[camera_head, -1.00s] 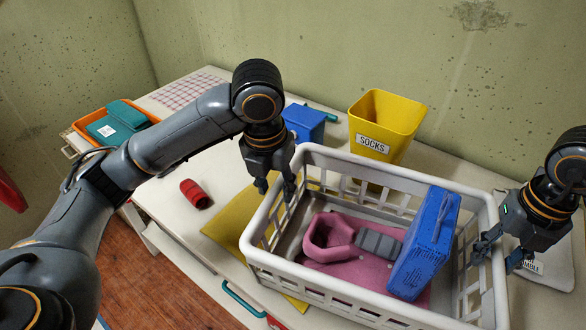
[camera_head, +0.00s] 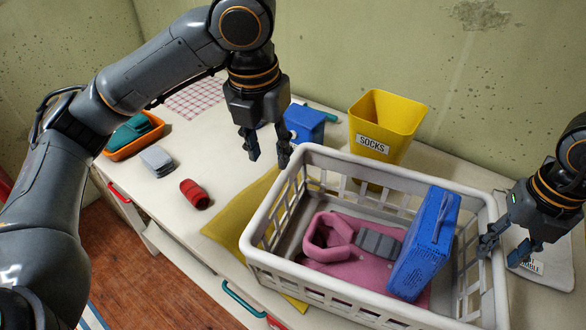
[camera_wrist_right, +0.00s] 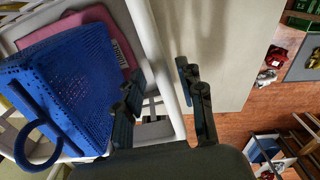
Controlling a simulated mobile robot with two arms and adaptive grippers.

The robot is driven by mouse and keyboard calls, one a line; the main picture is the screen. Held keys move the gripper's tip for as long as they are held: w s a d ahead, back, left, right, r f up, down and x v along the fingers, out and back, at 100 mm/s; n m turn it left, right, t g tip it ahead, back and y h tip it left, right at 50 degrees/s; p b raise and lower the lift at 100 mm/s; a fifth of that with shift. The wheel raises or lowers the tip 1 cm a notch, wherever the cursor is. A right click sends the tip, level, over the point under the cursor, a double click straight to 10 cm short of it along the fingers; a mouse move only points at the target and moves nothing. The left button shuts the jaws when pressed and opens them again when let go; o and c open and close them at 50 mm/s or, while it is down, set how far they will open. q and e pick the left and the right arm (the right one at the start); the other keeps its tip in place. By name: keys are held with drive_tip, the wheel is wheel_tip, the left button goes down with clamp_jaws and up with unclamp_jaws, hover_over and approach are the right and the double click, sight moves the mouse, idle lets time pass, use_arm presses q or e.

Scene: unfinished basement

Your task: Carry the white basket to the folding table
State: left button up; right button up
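The white basket (camera_head: 262,232) stands on a pale worktop (camera_head: 165,205). Inside it are a blue perforated box (camera_head: 424,245) with a handle, a pink piece (camera_head: 330,238) and a grey ridged piece (camera_head: 377,244). My left gripper (camera_head: 268,158) is open and empty, above the worktop just beyond the basket's left rim. My right gripper (camera_head: 503,254) is at the right rim with its fingers apart. In the right wrist view its fingers (camera_wrist_right: 162,105) lie on either side of the white rim (camera_wrist_right: 158,60), with gaps visible. No folding table can be made out.
A yellow SOCKS bin (camera_head: 385,125) and a small blue box (camera_head: 304,122) stand behind the basket. A red roll (camera_head: 195,194), grey cloth (camera_head: 158,160) and orange tray (camera_head: 122,148) are at left. A wall closes the back. Wooden floor (camera_head: 135,265) shows in front.

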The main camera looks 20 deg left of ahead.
wheel_tip(320, 180, up, 10)
idle(0.4)
drive_tip(key=shift+f, duration=0.1)
